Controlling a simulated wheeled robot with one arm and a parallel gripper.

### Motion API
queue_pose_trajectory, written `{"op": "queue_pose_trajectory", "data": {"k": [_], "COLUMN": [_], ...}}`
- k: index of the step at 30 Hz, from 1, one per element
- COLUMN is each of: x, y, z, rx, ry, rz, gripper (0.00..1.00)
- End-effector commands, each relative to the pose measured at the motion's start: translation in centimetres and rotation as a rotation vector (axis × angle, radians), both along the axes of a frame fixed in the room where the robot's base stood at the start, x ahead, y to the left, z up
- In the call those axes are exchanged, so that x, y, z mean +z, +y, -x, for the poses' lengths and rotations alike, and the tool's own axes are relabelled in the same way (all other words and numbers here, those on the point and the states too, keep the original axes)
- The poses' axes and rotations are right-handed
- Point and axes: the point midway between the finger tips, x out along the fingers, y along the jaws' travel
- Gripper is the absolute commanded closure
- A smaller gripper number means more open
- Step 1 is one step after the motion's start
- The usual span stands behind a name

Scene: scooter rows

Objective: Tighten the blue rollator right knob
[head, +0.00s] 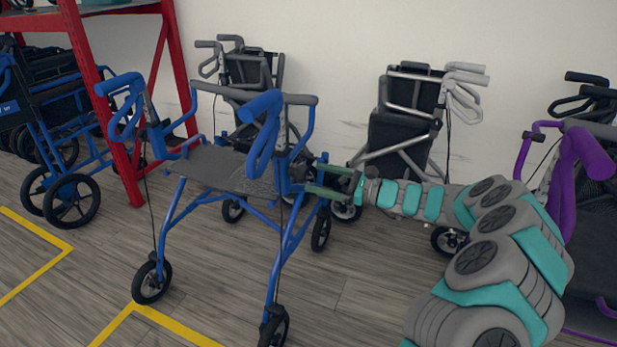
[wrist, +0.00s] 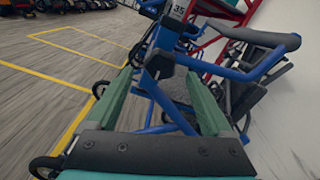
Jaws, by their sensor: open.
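The blue rollator (head: 175,208) stands upright on the floor left of centre in the head view, with a dark seat and black wheels. My gripper (head: 313,177) reaches in from the right, its two green fingers open beside the rollator's right side frame, just below the armrest level. In the wrist view my gripper (wrist: 160,74) is open, with the blue rollator's frame (wrist: 235,73) ahead of it. A dark knob-like part (wrist: 160,64) on the frame shows between the fingertips; I cannot tell for sure that it is the right knob. In the head view the knob is not clear.
Two dark folded rollators (head: 408,125) stand along the white wall. A purple rollator (head: 565,180) is at the right, near my arm. A blue wheelchair (head: 55,150) and a red rack (head: 110,110) are at the left. Yellow lines (head: 45,265) mark open floor.

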Motion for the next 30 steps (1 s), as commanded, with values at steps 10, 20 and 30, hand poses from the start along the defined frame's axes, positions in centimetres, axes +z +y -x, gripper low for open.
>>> {"op": "queue_pose_trajectory", "data": {"k": [10, 20, 30], "x": [0.1, 0.7, 6.8], "y": [-2.6, -2.1, 5.2], "z": [1.0, 1.5, 13.6], "rx": [0.000, 0.020, 0.349], "ry": [-0.002, -0.017, -0.278], "rz": [0.000, 0.010, 0.225], "gripper": [0.15, 0.15, 0.15]}}
